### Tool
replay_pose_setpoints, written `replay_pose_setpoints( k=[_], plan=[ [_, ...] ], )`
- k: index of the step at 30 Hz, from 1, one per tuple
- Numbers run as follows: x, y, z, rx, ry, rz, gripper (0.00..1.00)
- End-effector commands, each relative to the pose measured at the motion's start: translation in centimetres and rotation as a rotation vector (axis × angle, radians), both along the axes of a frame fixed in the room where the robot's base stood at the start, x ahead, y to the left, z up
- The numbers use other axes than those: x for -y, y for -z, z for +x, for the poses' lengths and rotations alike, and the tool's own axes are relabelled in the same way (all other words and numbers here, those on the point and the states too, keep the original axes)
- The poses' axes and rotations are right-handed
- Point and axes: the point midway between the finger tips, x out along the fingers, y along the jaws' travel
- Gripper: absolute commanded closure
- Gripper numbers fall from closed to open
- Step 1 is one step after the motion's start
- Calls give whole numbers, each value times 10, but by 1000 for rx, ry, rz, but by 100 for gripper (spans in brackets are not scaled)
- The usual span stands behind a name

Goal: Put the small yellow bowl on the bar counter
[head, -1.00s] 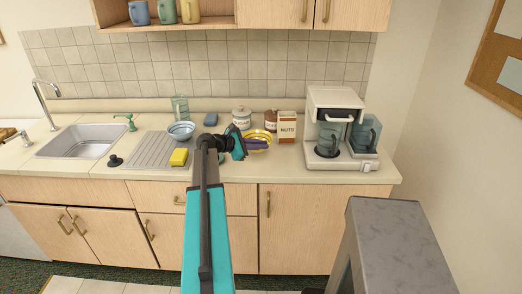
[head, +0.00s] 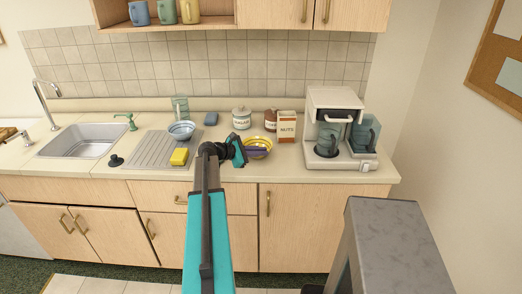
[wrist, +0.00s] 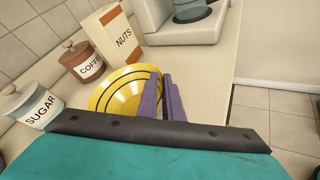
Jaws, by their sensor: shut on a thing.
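The small yellow bowl (head: 257,142) has dark stripes inside and is over the kitchen counter (head: 225,172), in front of the nuts box. In the wrist view the bowl (wrist: 118,92) looks tilted, its inside facing the camera. My gripper (head: 262,151) is shut on the bowl's near rim. Its two purple fingers (wrist: 165,95) show at the right side of the bowl in the wrist view. I cannot tell whether the bowl's underside touches the counter. I cannot make out a separate bar counter in these views.
A nuts box (head: 286,127), coffee jar (head: 270,120) and sugar jar (head: 241,118) stand close behind the bowl. The coffee maker (head: 333,125) is to the right.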

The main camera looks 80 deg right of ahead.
Motion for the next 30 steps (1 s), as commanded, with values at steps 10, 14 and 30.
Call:
replay_pose_setpoints(
  k=[10,14,30],
  plan=[
    [0,0,0,0,0,0,73],
    [0,0,0,0,0,0,73],
    [-28,-14,33,1,-3,-2,73]
  ],
)
